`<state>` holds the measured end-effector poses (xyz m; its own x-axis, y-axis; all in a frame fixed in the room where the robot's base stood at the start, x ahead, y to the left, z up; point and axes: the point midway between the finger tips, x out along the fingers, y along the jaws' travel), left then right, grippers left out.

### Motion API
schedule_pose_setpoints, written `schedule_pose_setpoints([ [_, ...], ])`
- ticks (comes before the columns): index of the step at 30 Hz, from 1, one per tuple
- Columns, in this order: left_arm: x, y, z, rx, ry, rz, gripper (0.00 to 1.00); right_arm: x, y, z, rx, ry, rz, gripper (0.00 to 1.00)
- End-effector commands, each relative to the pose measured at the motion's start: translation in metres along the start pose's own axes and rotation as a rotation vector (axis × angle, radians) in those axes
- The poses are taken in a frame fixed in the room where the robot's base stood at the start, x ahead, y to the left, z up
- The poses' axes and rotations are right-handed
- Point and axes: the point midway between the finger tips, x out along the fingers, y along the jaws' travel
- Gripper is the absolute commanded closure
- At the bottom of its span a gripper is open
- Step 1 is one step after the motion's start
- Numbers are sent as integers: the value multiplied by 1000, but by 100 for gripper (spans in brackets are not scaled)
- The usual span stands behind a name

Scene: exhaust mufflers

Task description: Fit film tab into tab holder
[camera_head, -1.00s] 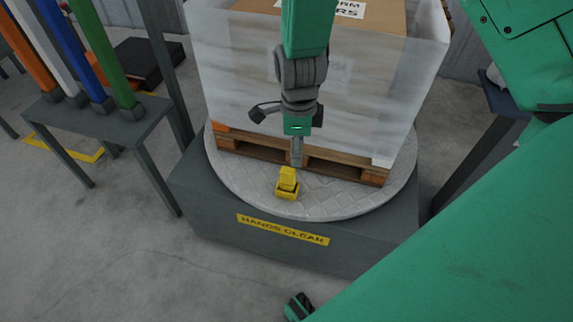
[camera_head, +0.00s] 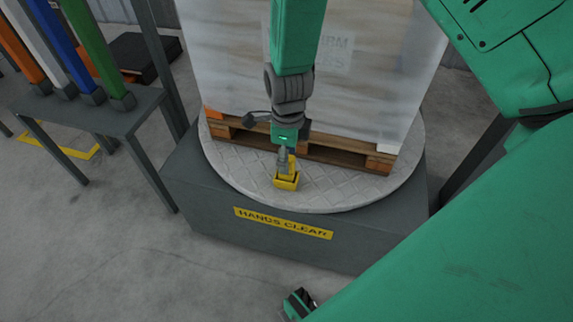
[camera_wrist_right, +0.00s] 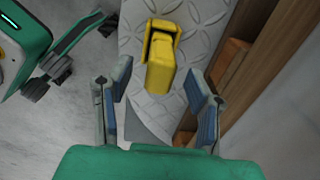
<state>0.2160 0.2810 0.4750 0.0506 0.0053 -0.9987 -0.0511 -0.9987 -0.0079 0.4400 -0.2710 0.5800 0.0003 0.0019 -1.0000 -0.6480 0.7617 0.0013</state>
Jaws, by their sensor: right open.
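A small yellow frame (camera_head: 287,185), which looks like the tab holder, sits on the near part of the round plate. It also shows in the right wrist view (camera_wrist_right: 162,24), with a solid yellow block (camera_wrist_right: 158,77) against or in it. I cannot tell whether this block is the film tab or how deep it sits. My right gripper (camera_head: 286,164) is just above the yellow parts and hides some of them. In the wrist view its blue-grey fingers (camera_wrist_right: 160,92) are spread apart, with the block ahead between them. My left gripper is not clearly seen.
The round patterned plate (camera_head: 235,178) tops a grey base with a yellow label (camera_head: 283,223). A wooden pallet (camera_head: 345,157) with a wrapped load (camera_head: 385,60) stands close behind the gripper. A rack with coloured posts (camera_head: 97,55) is at left. Floor in front is mostly clear.

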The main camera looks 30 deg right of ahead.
Motion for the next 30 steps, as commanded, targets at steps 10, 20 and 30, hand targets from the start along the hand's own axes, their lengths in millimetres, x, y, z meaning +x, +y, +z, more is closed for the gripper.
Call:
schedule_pose_setpoints([
  [10,19,0,1,0,0,0,43,33,0,2,-1,1,-2,53],
  [20,19,0,1,0,0,0,43,33,0,1,-1,1,0,100],
  [30,12,0,1,0,0,0,43,20,-1,1,-2,1,-2,100],
])
